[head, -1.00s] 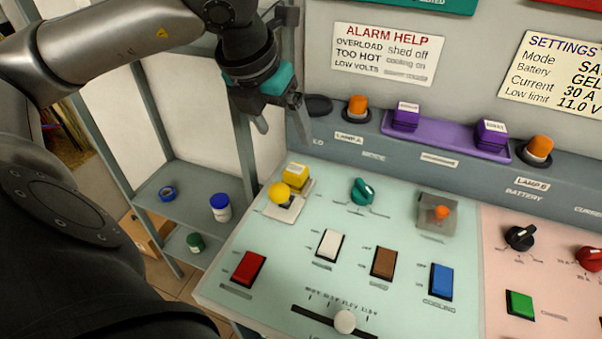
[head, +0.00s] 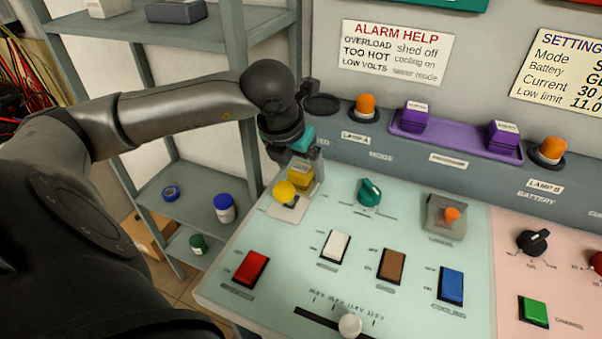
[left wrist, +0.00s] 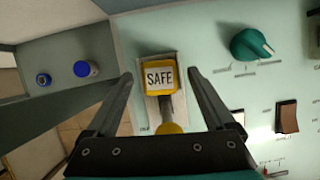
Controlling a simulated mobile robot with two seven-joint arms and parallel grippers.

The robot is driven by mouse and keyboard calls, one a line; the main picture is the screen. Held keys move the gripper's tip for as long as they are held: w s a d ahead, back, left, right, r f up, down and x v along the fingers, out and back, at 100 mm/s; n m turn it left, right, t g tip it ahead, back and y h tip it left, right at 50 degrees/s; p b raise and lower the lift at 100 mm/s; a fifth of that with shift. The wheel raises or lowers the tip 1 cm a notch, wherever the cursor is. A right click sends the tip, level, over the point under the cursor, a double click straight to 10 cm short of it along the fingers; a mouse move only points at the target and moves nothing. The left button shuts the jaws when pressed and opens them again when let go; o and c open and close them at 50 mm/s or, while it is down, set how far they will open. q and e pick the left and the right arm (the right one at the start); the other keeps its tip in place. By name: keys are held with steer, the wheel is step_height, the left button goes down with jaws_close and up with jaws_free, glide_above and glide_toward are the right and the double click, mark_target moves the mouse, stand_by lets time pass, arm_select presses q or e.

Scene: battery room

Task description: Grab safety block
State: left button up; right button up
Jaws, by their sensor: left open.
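The yellow safety block (head: 300,177) sits at the far left corner of the light green panel. In the left wrist view the block (left wrist: 159,77) shows a white label reading SAFE. It lies on a pale plate with a yellow knob (head: 284,192) in front of it. My left gripper (head: 300,166) is open, just above and behind the block in the head view. In the left wrist view its two fingers (left wrist: 160,78) stand apart on either side of the block, with gaps to it. My right gripper is not in view.
A teal rotary knob (head: 369,191) is right of the block. White (head: 335,246) and red (head: 250,268) switches are nearer. An orange lamp (head: 365,106) stands on the ledge behind. Left of the panel is a shelf (head: 190,205) with small jars.

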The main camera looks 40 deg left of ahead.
arm_select(q)
steer(key=shift+x, duration=0.8)
steer(key=shift+c, duration=0.4)
steer(key=shift+r, duration=0.1)
jaws_close()
